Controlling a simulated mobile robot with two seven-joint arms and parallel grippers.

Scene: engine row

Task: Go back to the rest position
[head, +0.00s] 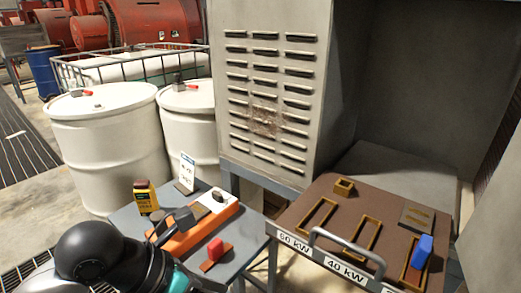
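My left arm (110,255) comes in at the bottom left, with a black rounded joint and a teal ring near the bottom edge. It covers the near left part of a small grey table (236,247). I cannot make out its gripper fingers; the arm runs out of the bottom of the picture. My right arm and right gripper do not show.
On the small table are an orange block (212,226) with dark parts, a yellow-black container (146,197), a white sign (187,170) and a red piece (215,249). A brown panel (335,190) holds a blue-handled piece (422,250). White drums (112,140) stand behind.

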